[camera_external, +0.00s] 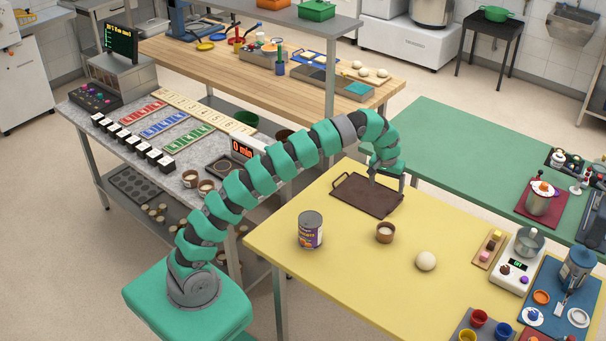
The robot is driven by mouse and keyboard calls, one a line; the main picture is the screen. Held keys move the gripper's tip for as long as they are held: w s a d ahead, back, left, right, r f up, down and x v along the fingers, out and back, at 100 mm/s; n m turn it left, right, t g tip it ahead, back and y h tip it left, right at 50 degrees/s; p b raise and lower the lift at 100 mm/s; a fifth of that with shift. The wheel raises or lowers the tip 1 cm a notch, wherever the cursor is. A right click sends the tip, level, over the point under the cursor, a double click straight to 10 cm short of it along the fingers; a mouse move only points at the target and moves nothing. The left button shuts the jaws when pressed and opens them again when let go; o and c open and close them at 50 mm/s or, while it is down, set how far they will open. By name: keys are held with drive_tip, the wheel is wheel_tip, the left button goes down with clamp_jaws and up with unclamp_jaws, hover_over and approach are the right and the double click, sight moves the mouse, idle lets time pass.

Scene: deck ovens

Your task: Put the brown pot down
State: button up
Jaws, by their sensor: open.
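A small brown pot (385,233) stands upright on the yellow table (350,290), just in front of the dark brown tray (362,198). Two similar brown pots (190,178) stand on the grey speckled counter to the left. My gripper (386,179) is open over the tray's far right part, behind the brown pot and apart from it. The fingertips are small and partly hidden by the wrist, so I cannot tell whether they touch the tray.
A can (310,230) stands left of the pot and a pale dough ball (426,261) lies to its right. A scale (517,260) and a blue tray (560,300) fill the table's right end. The yellow table's front middle is clear.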

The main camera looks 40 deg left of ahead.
drive_tip(key=s+a+r+t, duration=0.1)
drive_tip(key=a+r+t, duration=0.2)
drive_tip(key=a+r, duration=0.75)
drive_tip(key=a+r+t, duration=0.4)
drive_tip(key=a+r, duration=0.3)
drive_tip(key=r, duration=0.7)
drive_tip(key=s+a+r+m+t, duration=0.1)
drive_tip(key=s+a+r+t, duration=0.2)
drive_tip(key=s+a+r, duration=0.4)
drive_tip(key=s+a+r+t, duration=0.3)
drive_tip(key=s+a+r, duration=0.3)
drive_tip(key=s+r, duration=0.3)
wheel_tip(320, 180, up, 2)
drive_tip(key=shift+s+a+r+m+t, duration=0.1)
drive_tip(key=shift+s+a+m+t, duration=0.25)
drive_tip(key=shift+a+m+t, duration=0.05)
drive_tip(key=shift+o, duration=0.5)
